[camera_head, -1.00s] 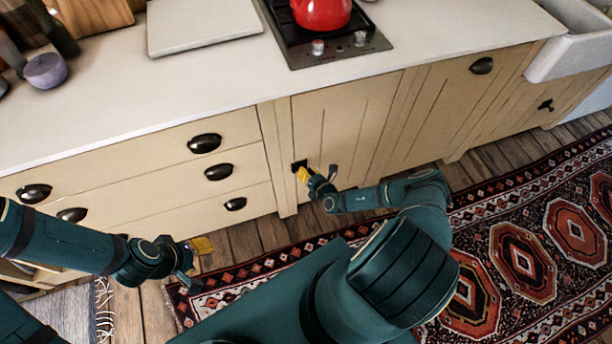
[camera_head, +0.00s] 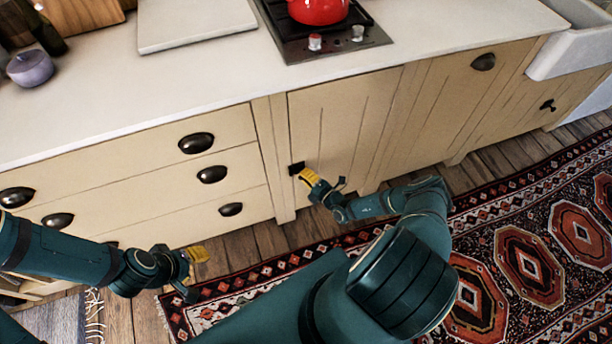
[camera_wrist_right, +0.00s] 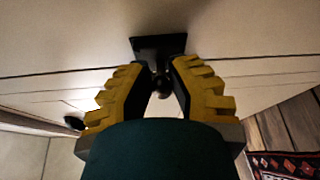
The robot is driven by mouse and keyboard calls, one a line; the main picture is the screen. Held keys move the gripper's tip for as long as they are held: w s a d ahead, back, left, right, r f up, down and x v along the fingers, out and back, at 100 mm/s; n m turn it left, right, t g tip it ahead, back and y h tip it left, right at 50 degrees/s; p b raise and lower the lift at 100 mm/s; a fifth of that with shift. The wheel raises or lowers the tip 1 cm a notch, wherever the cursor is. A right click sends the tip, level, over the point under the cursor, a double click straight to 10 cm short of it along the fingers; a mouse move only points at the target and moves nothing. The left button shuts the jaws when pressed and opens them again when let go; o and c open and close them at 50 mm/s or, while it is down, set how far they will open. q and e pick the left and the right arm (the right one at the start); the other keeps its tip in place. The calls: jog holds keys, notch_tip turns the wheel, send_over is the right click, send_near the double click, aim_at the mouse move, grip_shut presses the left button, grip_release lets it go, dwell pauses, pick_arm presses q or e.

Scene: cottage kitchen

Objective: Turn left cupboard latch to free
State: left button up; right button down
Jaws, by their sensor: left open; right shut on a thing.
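The left cupboard latch (camera_head: 296,168) is a small black fitting on the left edge of the cream cupboard door (camera_head: 340,125), below the hob. In the right wrist view its square black plate (camera_wrist_right: 158,48) is flat on the door, with a dark knob between my fingers. My right gripper (camera_head: 308,176) has its yellow fingertips at the latch and is shut on it; the fingers also show in the wrist view (camera_wrist_right: 160,85). The latch's exact turn angle is hard to see. My left gripper (camera_head: 198,254) is open and empty, low in front of the drawers.
Drawers with black cup handles (camera_head: 212,174) are left of the cupboard. A red kettle (camera_head: 318,10) stands on the hob (camera_head: 330,40). Another black latch (camera_head: 547,105) is far right. A patterned rug (camera_head: 520,250) covers the floor at right.

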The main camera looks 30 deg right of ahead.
jog(key=shift+m, duration=0.4)
dwell(0.3)
jog(key=c, duration=0.9)
grip_release()
jog(key=shift+w, duration=0.1)
jog(key=s, duration=0.4)
jog(key=s+d, duration=0.1)
jog(key=s, duration=0.7)
jog(key=shift+d, duration=0.4)
